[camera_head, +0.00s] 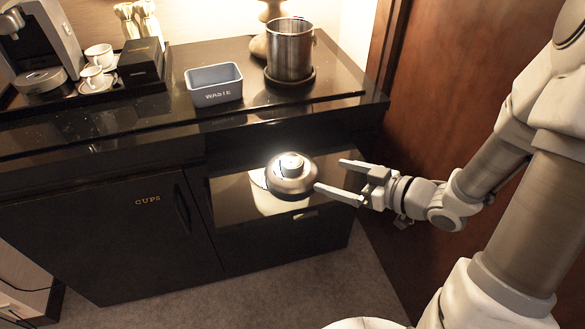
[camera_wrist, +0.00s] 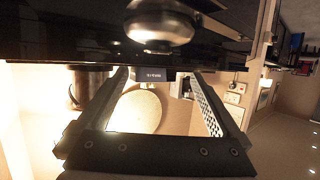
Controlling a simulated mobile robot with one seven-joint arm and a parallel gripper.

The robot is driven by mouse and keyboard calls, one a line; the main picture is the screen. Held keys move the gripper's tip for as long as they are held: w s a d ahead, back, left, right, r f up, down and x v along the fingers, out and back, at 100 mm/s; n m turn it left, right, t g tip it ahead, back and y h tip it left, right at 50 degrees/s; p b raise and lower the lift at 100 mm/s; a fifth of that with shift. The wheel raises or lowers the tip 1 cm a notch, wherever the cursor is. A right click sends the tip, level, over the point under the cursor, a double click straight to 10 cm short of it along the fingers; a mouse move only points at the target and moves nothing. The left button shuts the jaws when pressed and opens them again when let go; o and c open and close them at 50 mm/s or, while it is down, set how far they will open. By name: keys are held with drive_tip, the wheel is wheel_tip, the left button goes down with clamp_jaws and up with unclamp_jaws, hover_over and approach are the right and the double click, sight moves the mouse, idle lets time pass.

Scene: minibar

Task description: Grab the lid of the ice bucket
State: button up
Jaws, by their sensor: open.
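The lid (camera_head: 291,173) is a round silver dome with a raised knob, on a glossy dark surface below the counter's front edge. It also shows at the top of the wrist view (camera_wrist: 162,25). The ice bucket (camera_head: 290,52) is a silver metal pail without a lid on it, standing on a dark round tray (camera_head: 290,78) on the counter. My gripper (camera_head: 328,175) is open and empty just to the right of the lid, its two fingers pointing left at it. In the wrist view my gripper (camera_wrist: 158,75) has its fingers spread apart, with the lid beyond the tips.
A grey bin marked WASTE (camera_head: 214,85) stands left of the bucket. White cups (camera_head: 98,75), a black box (camera_head: 141,62) and a coffee machine (camera_head: 45,45) are at the left. A cabinet door marked CUPS (camera_head: 110,235) is below. A brown wooden panel (camera_head: 440,100) stands at the right.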

sight(299, 166)
drive_tip(key=b+x, duration=0.2)
drive_tip(key=x, duration=0.9)
drive_tip(key=shift+w+f+b, duration=0.1)
drive_tip(key=shift+b, duration=0.2)
drive_tip(key=shift+w+r+b+x, duration=0.15)
drive_tip(key=shift+b+x, duration=0.2)
drive_tip(key=shift+x, duration=1.1)
drive_tip(key=shift+w+r+b+x, duration=0.1)
drive_tip(key=shift+r+b+x, duration=0.2)
drive_tip(key=shift+x, duration=1.2)
drive_tip(key=shift+f, duration=0.1)
drive_tip(key=shift+c, duration=0.3)
clamp_jaws()
